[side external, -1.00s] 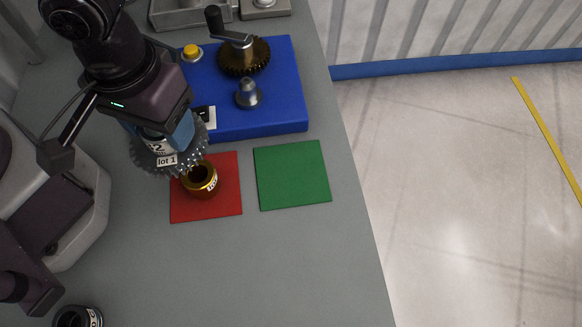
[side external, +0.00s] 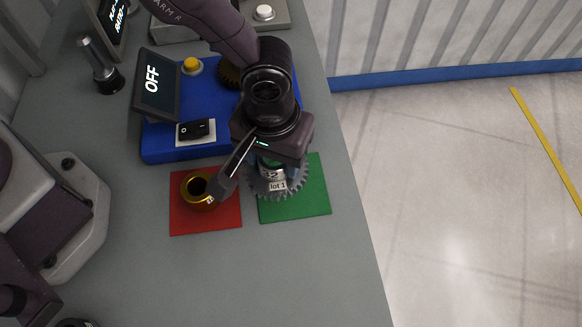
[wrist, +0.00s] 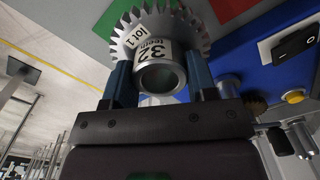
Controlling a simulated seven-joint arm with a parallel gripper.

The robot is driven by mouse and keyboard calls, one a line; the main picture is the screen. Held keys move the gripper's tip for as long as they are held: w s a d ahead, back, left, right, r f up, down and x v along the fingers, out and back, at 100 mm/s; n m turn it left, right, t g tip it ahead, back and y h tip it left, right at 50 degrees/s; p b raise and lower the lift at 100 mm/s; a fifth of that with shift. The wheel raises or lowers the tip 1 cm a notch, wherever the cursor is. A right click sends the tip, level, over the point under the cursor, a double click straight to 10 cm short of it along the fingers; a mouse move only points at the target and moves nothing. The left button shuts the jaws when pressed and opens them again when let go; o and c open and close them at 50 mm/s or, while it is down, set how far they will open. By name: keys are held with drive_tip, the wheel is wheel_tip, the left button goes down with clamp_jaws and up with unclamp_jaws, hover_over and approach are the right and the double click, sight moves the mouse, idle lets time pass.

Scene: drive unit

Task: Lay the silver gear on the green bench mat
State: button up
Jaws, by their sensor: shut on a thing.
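The silver gear (side external: 277,186), toothed and labelled "lot 1", hangs in my gripper over the green bench mat (side external: 314,198). In the wrist view the gear (wrist: 128,36) shows its hub between the two blue fingers of my gripper (wrist: 160,80), which are shut on it. A corner of the green mat (wrist: 112,22) shows behind the gear there. In the side view the gear covers the left part of the mat. I cannot tell whether the gear touches the mat.
A red mat (side external: 205,219) with a gold bushing (side external: 196,190) on it lies just left of the green mat. The blue drive unit base (side external: 165,150) with an OFF screen (side external: 155,84), a switch (side external: 195,131) and a yellow button (side external: 192,65) stands behind. The bench edge is to the right.

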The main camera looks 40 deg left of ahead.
drive_tip(key=shift+w+d+f, duration=0.35)
drive_tip(key=shift+w+f, duration=0.05)
drive_tip(key=shift+f, duration=0.2)
drive_tip(key=shift+w+d+f, duration=0.35)
drive_tip(key=shift+f, duration=0.2)
drive_tip(key=shift+w+d+f, duration=0.1)
drive_tip(key=shift+f, duration=0.8)
drive_tip(key=shift+w+d+f, duration=0.1)
drive_tip(key=shift+f, duration=0.75)
drive_tip(key=shift+f, duration=0.1)
drive_tip(key=o, duration=0.9)
drive_tip(key=shift+f, duration=0.1)
wheel_tip(320, 180, up, 12)
drive_tip(key=shift+s+r, duration=0.1)
drive_tip(key=shift+r, duration=0.1)
